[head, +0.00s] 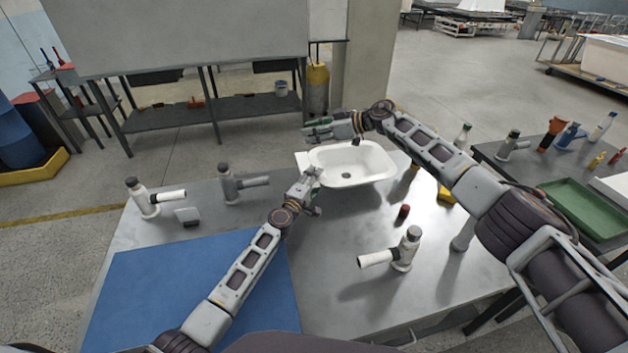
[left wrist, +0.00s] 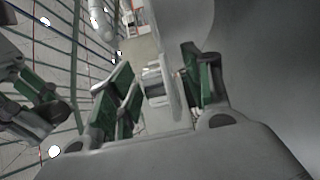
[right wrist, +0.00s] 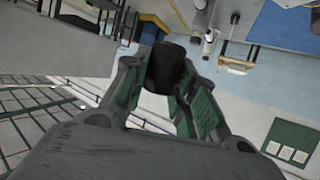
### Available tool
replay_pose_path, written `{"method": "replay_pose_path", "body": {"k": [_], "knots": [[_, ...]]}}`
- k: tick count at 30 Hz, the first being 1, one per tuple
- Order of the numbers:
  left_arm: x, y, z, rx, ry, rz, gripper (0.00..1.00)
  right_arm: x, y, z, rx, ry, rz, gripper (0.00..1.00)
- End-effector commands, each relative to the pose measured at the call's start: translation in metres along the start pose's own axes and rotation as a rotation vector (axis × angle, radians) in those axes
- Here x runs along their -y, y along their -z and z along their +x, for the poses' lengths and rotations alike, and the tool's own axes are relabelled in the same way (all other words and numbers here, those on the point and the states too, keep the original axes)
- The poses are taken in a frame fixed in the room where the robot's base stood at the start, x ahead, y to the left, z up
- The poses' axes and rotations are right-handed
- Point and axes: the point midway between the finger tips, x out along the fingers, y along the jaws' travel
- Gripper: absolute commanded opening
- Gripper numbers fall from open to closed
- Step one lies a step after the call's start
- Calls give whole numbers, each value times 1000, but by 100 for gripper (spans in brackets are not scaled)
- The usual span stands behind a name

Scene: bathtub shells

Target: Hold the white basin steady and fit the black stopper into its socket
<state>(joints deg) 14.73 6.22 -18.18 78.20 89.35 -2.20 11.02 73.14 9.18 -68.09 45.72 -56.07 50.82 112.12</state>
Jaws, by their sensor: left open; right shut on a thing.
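The white basin (head: 378,166) stands at the back of the grey table, a dark round spot (head: 346,176) in its floor. My left gripper (head: 311,178) is at the basin's left rim. In the left wrist view its open fingers (left wrist: 155,90) stand on either side of a white edge; I cannot tell whether they touch it. My right gripper (head: 312,131) is beyond the basin's far left corner. In the right wrist view its fingers (right wrist: 163,98) are shut on the black stopper (right wrist: 167,68). In the head view I cannot make out the stopper clearly.
Faucet-like fittings stand on the table at left (head: 146,198), back left (head: 236,184) and front right (head: 402,250). A small dark red cylinder (head: 403,212) stands right of the middle. A blue mat (head: 150,290) covers the front left. A green tray (head: 585,207) lies on the right table.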

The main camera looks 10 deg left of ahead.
Motion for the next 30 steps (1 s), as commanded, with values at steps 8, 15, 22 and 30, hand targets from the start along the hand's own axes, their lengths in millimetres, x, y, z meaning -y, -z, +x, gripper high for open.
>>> {"method": "replay_pose_path", "body": {"k": [8,15,22,30], "knots": [[0,0,1,0,1,2,50,0,0,0,0,0,0,7],[0,0,1,0,1,1,33,0,0,0,0,0,0,7],[0,0,1,0,1,1,4,0,0,0,0,0,0,7],[1,0,1,0,1,1,44,0,0,0,0,0,0,7]]}}
